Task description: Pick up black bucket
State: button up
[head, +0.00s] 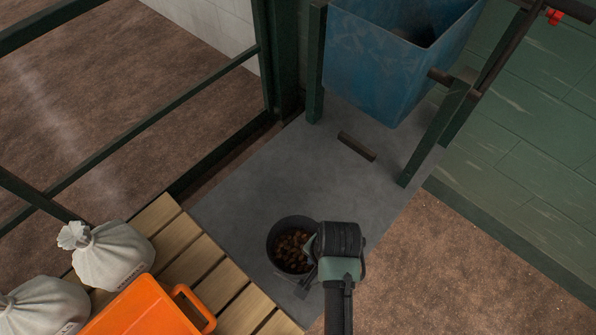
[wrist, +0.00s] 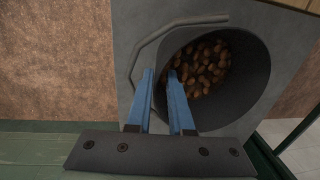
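The black bucket (head: 276,243) stands on the grey slab in the head view, with brown, nut-like lumps inside. In the wrist view the bucket (wrist: 245,95) fills the right half, its mouth facing the camera. Its handle (wrist: 150,48) shows as a grey bar curving beside the rim. My gripper (head: 309,268) is at the bucket's right side in the head view. In the wrist view its two blue fingers (wrist: 162,75) are apart. The right finger is over the mouth and the left one outside, with the rim between them. Contact with the rim cannot be made out.
A blue hopper (head: 375,65) on a green frame stands at the back of the grey slab (head: 330,185). A dark bar (head: 357,146) lies on the slab. A wooden pallet (head: 195,262) at left bears white sacks (head: 108,255) and an orange crate (head: 140,310). Green railings stand at left.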

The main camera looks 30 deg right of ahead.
aim_at(302, 256)
jog(key=f, duration=0.4)
jog(key=f+b, duration=0.1)
jog(key=f, duration=0.1)
jog(key=shift+w+a+f, duration=0.2)
jog(key=shift+w+a, duration=0.05)
jog(key=shift+w, duration=0.1)
jog(key=shift+c, duration=0.2)
grip_shut()
jog(key=shift+r, duration=0.1)
dwell(0.8)
